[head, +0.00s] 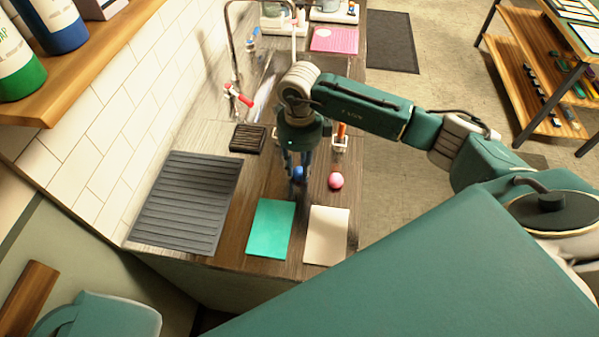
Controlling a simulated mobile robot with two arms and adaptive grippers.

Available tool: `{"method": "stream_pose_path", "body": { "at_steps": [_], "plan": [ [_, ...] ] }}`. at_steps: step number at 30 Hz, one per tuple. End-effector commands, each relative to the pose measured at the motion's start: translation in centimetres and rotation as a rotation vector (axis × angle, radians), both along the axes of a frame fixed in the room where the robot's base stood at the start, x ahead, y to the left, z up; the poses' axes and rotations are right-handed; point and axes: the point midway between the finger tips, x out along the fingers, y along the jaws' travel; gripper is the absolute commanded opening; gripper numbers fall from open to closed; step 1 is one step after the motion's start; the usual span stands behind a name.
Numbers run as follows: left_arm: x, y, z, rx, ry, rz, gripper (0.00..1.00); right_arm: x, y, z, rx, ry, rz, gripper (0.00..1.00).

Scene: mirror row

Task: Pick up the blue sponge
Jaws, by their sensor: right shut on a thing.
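The blue sponge (298,174) shows as a small rounded blue shape between the fingers of my right gripper (297,176). The gripper points down over the counter, just behind the teal mat, and is shut on the sponge. The fingers hide part of the sponge. I cannot tell whether it touches the counter or is lifted. My left gripper is not in view.
A pink ball (336,180) sits close right of the gripper. A teal mat (270,228) and a cream mat (327,235) lie in front. A grey ribbed mat (187,203) lies left. A red-handled tap (238,95) stands behind.

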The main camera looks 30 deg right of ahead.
Motion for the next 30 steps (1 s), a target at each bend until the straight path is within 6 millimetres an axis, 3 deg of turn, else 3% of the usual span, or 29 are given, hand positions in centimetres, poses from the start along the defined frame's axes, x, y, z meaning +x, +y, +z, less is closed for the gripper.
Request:
{"method": "stream_pose_path", "body": {
  "at_steps": [8,14,17,27,30],
  "plan": [
    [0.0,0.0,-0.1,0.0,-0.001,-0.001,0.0,0.1,0.0,0.4,0.001,-0.002,0.0,0.16],
    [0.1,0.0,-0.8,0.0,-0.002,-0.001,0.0,0.2,0.0,2.4,0.001,-0.004,0.001,0.16],
    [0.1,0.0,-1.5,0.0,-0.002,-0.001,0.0,0.2,0.0,4.5,0.001,-0.007,0.001,0.16],
    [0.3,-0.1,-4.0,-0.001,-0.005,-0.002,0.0,0.2,0.0,14.6,0.001,-0.008,0.001,0.16],
    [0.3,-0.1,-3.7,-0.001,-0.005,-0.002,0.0,0.2,-0.1,17.0,-0.002,-0.006,-0.001,0.16]
  ]
}}
